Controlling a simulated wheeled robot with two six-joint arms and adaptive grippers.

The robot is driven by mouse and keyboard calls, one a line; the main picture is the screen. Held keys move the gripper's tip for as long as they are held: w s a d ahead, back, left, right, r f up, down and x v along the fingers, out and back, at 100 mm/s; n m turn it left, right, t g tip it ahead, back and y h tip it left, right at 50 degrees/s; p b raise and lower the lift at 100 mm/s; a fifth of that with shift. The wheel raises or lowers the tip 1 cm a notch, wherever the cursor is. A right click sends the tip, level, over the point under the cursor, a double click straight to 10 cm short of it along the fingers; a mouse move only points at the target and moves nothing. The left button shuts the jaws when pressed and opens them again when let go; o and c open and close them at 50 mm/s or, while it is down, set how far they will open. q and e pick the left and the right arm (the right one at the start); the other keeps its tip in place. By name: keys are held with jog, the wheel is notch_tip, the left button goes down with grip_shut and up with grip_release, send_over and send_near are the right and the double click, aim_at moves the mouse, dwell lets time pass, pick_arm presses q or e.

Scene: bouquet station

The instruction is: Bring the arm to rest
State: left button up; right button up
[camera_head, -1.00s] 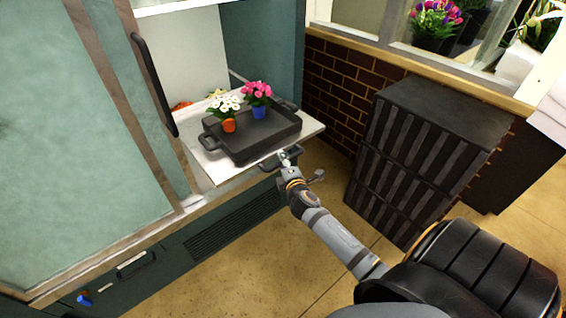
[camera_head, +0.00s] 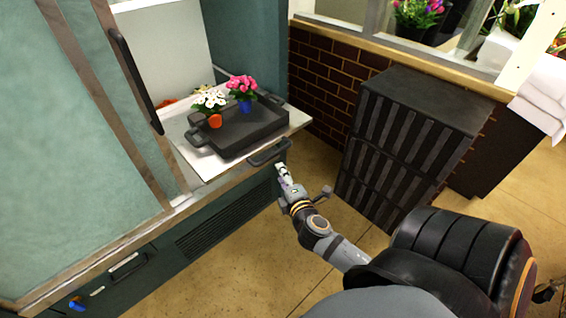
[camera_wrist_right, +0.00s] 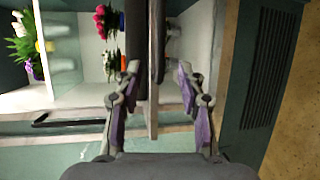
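My left gripper is not in view.
A black tray (camera_head: 240,150) rests on the shelf with white flowers in an orange pot (camera_head: 215,121) and pink flowers in a blue pot (camera_head: 245,106). Stacked black crates (camera_head: 400,150) stand at right. The floor between is clear.

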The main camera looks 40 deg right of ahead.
dwell(0.4)
jog(key=s+d+f+m+g+y+p, duration=0.1)
jog(key=s+f+m+g, duration=0.15)
jog(key=f, duration=0.65)
jog(key=s+f+m+g+p, duration=0.15)
jog(key=s+f, duration=0.25)
jog(key=f, duration=0.6)
jog(key=s+d+f+m+g+y+p, duration=0.1)
jog(key=s+f+m+g, duration=0.2)
jog(key=f, duration=0.6)
jog(key=s+a+f+m+g+p, duration=0.1)
jog(key=s+a+f+m+g, duration=0.1)
jog(key=s+f, duration=0.3)
jog(key=s+a+f+m+g+y+p, duration=0.1)
jog(key=s+f, duration=0.4)
jog(key=s, duration=0.7)
jog(key=s+a+f+m+g+y+p, duration=0.1)
jog(key=s+a+f+m+g, duration=0.2)
jog(key=s, duration=0.6)
notch_tip(320, 180, down, 3)
jog(key=shift+s+a+r+m+g, duration=0.2)
jog(key=shift+a+m+g, duration=0.2)
jog(key=shift+m, duration=0.6)
